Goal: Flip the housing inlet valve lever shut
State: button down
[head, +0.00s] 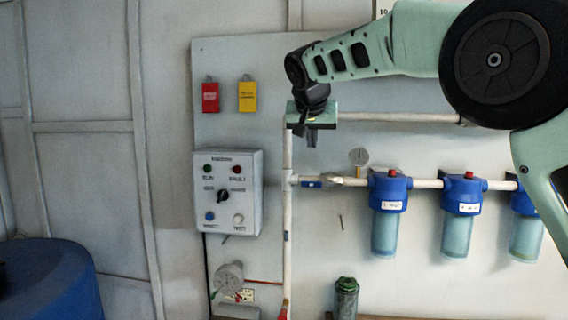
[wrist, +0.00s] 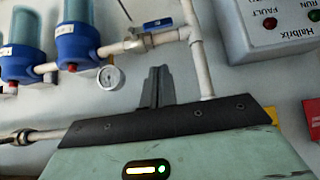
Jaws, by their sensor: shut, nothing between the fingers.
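The housing inlet valve (head: 335,181) sits on the horizontal pipe, left of the first blue filter housing. Its blue lever (head: 312,183) lies roughly along the pipe, pointing left toward the vertical pipe. In the wrist view, which is turned over, the valve body (wrist: 135,43) and blue lever (wrist: 158,24) show near the top, uncovered. My gripper (head: 311,138) is above the lever in the head view, in front of the upper pipe. In the wrist view its dark fingers (wrist: 158,74) are together and empty, apart from the lever.
Blue filter housings (head: 388,190) stand in a row to the right. A pressure gauge (head: 359,157) rises near the valve. A control box (head: 226,192) is left of the vertical pipe (head: 288,215). A blue drum (head: 50,280) stands at lower left.

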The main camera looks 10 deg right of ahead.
jog(key=shift+w+a+r, duration=0.25)
jog(key=shift+w+r, duration=0.05)
jog(key=shift+r, duration=0.2)
jog(key=shift+f, duration=0.1)
jog(key=p, duration=0.5)
send_over(314, 184)
jog(key=a, duration=0.1)
notch_tip(314, 184, down, 7)
jog(key=shift+s+a+f+p, duration=0.1)
jog(key=shift+s+f+p, duration=0.15)
jog(key=shift+f, duration=0.75)
jog(key=shift+s+f+p, duration=0.2)
jog(key=shift+f+p, duration=0.05)
jog(key=shift+f, duration=0.7)
